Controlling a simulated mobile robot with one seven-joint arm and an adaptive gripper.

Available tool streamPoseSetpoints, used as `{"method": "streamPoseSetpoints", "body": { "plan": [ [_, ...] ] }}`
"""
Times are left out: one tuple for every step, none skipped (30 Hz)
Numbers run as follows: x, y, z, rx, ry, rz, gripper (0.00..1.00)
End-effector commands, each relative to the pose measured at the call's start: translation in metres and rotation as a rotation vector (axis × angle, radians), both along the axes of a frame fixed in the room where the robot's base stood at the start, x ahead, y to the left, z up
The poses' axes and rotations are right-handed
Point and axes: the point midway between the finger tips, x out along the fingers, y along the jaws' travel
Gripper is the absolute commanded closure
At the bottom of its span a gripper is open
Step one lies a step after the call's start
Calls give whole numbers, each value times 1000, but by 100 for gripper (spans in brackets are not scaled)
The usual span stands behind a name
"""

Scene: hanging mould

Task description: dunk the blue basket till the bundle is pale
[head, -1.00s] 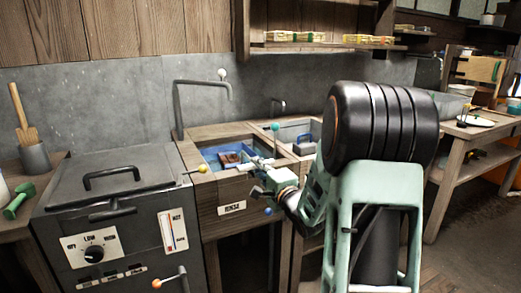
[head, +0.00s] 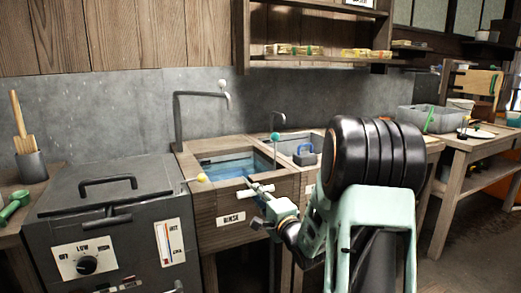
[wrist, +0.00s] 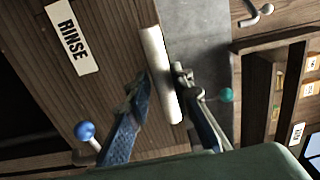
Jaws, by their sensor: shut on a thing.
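My gripper (head: 264,192) is shut on a pale handle bar (wrist: 153,50) at the front of the rinse sink (head: 206,206). In the wrist view its two fingers (wrist: 164,92) clasp the bar from both sides. The sink holds blue water (head: 226,168). The blue basket and the bundle are not distinct in the head view now, and appear to be under the water. The bundle's present colour cannot be told. The rinse label (head: 231,219) is on the sink's wooden front.
A teal ball knob (head: 275,136) and a yellow one (head: 202,177) stand by the sink; a blue knob (wrist: 85,131) is at its front. A dark heater unit (head: 110,225) stands left. A tap (head: 177,118) rises behind.

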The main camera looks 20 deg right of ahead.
Motion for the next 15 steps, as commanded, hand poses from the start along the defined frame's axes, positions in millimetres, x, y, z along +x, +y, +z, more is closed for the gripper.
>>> {"method": "streamPoseSetpoints", "body": {
  "plan": [
    [-3,1,-15,6,30,0,94],
    [-3,1,-15,6,31,0,94],
    [-3,1,-15,6,31,0,94],
    [-3,1,-15,6,31,0,94],
    [-3,1,-14,6,31,0,94],
    [-3,1,-13,6,31,0,94],
    [-3,1,-11,6,30,0,94],
    [-3,1,-9,6,30,0,94],
    [-3,1,-5,6,30,0,94],
    [-3,1,-2,6,30,0,94],
    [-3,1,2,6,29,0,94],
    [-3,1,8,6,29,0,94],
    [-3,1,12,6,29,0,94],
    [-3,1,17,6,28,0,94],
    [-3,1,23,5,26,0,94]
  ]
}}
